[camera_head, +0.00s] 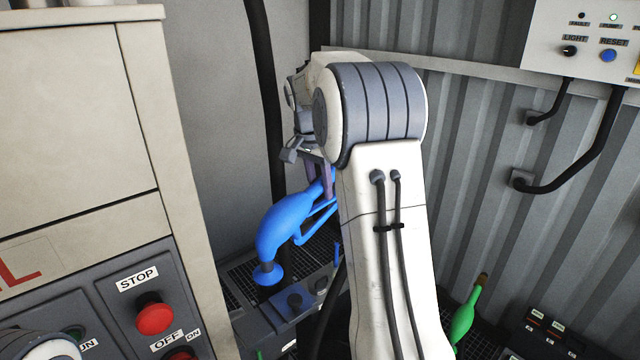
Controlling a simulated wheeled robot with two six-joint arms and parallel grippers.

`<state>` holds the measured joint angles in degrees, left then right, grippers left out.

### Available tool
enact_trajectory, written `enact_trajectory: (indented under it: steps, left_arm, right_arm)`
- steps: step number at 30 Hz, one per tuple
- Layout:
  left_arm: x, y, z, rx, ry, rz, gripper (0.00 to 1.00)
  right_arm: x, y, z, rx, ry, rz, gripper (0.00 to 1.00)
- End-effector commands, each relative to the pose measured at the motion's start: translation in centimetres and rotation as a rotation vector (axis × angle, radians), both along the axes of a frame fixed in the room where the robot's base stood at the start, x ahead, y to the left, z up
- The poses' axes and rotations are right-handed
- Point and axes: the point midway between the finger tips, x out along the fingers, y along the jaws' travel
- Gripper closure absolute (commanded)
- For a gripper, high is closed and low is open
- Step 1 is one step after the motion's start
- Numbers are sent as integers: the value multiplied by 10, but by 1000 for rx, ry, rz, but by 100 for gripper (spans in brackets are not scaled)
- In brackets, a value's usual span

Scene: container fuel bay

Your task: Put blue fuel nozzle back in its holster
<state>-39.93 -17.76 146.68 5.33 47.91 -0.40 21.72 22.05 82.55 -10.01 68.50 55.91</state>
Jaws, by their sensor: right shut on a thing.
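The blue fuel nozzle (283,222) hangs in the middle of the head view, tilted, with its round blue collar (267,274) at the lower left end. My right gripper (318,178) is shut on its upper end; my right arm's white links partly hide the grip. Below and right of the collar, a grey unit with a blue-marked top (293,300) looks like the blue holster. The collar appears above and beside it; contact cannot be judged. My left gripper is out of view.
A beige cabinet with a dark panel and red STOP button (154,316) stands close at left. A green nozzle (465,317) is at lower right. A control box (590,40) and thick black cables (580,165) are on the corrugated wall. A dark grating (245,283) lies behind the holster.

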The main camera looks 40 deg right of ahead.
Motion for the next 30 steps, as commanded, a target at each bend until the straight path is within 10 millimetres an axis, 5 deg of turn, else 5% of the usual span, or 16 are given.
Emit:
enact_trajectory:
  steps: [26,27,29,30]
  left_arm:
    - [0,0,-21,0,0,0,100]
    - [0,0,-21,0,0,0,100]
    - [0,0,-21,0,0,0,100]
    - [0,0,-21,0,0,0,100]
  right_arm:
    - [0,0,-29,-1,-1,0,100]
    - [0,0,-29,-1,-1,0,49]
    - [0,0,-29,-1,-1,0,26]
    - [0,0,-29,-1,-1,0,26]
